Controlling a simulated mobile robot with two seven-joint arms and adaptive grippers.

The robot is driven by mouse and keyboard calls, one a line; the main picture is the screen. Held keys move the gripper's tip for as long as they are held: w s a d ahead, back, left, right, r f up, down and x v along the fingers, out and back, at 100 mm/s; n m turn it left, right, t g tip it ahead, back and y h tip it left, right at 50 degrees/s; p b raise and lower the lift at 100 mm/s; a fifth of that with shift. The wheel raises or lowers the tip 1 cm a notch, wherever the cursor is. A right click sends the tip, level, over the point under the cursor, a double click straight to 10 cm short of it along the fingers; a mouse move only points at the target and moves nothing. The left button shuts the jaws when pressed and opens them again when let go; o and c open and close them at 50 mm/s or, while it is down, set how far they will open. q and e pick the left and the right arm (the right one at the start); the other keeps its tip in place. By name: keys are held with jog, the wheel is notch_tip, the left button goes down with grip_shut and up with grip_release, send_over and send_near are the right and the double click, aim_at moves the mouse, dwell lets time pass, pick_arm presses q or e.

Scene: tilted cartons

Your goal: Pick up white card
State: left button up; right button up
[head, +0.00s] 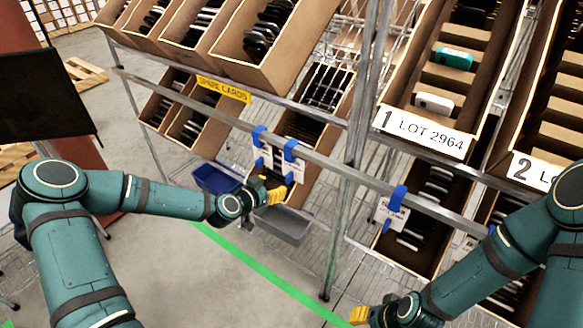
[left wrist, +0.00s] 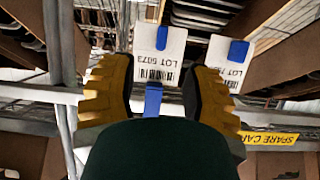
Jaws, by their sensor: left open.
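Two white cards hang by blue clips from the shelf rail. In the left wrist view one reads LOT 5073 (left wrist: 160,48) and the other (left wrist: 231,57) is partly legible. In the head view, white cards (head: 291,166) hang just above and beside my left gripper (head: 275,190). In the left wrist view, my left gripper's yellow fingers (left wrist: 160,75) stand open, with the LOT 5073 card showing between them; contact cannot be told. Another white card (head: 396,216) hangs further right. My right gripper (head: 358,316) is low at the bottom edge; its jaws are unclear.
A metal rail (head: 325,160) and upright post (head: 348,200) stand close to my left arm. Tilted cartons (head: 277,50) fill the rack. A blue bin (head: 214,179) and a grey bin (head: 283,225) sit below. A yellow SPARE CARDS sign (head: 223,88) is on the rack.

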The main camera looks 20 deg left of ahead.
aim_at(286, 180)
pick_arm(q)
jog(key=b+x, duration=0.1)
jog(key=x, duration=0.8)
jog(key=shift+a+f, duration=0.1)
jog(key=shift+f, duration=0.15)
grip_shut()
